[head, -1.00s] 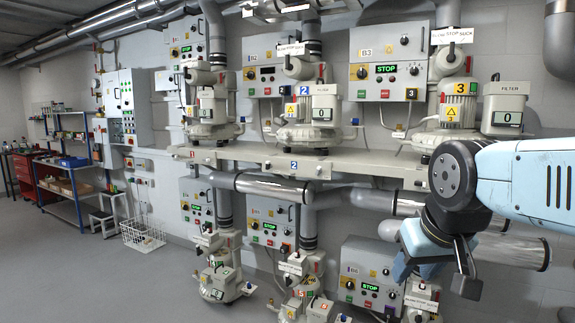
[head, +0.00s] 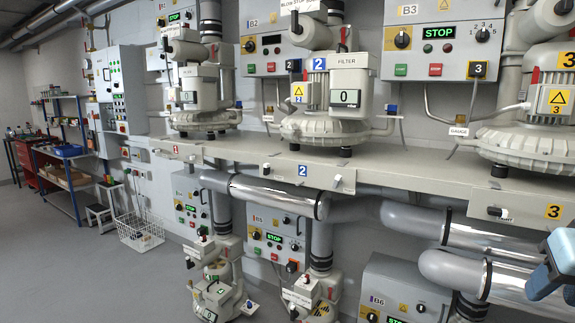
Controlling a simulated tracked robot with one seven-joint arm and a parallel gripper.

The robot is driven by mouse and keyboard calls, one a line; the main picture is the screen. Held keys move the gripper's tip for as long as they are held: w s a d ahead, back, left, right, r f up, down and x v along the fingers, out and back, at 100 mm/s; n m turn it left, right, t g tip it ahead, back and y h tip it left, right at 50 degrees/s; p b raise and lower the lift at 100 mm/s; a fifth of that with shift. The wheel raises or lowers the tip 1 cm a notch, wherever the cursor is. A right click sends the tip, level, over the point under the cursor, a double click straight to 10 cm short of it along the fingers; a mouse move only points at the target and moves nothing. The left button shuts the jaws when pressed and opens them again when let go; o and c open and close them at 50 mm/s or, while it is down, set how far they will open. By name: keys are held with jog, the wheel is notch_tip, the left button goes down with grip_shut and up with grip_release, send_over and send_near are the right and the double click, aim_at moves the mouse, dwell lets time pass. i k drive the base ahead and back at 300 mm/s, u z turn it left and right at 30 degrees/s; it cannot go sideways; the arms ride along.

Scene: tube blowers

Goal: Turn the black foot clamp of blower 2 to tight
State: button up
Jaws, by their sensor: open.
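Blower 2 (head: 320,122) is a grey machine on the long shelf in the middle of the head view, with a FILTER box showing 0. A yellow-and-blue 2 tag marks it, and a blue 2 plate (head: 302,170) is on the shelf's front edge below. A small dark part (head: 268,166), seemingly the black foot clamp, is on that edge left of the plate; its setting is too small to read. My gripper (head: 556,275) is at the right edge, partly cut off, open, low and well right of blower 2. Nothing shows between its jaws.
The shelf (head: 400,180) runs across the view. Blower 3 (head: 530,140) stands right, blower 1 (head: 205,95) left. Silver pipes (head: 275,195) run below the shelf, above lower blowers. A wire basket (head: 140,230) is on the floor at left, where the grey floor is open.

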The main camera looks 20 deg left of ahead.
aim_at(268, 170)
jog(key=u, duration=0.25)
jog(key=i, duration=0.75)
jog(key=u, duration=0.55)
jog(key=k, duration=0.8)
jog(key=u, duration=0.2)
jog(key=i, duration=0.8)
jog(key=z, duration=0.15)
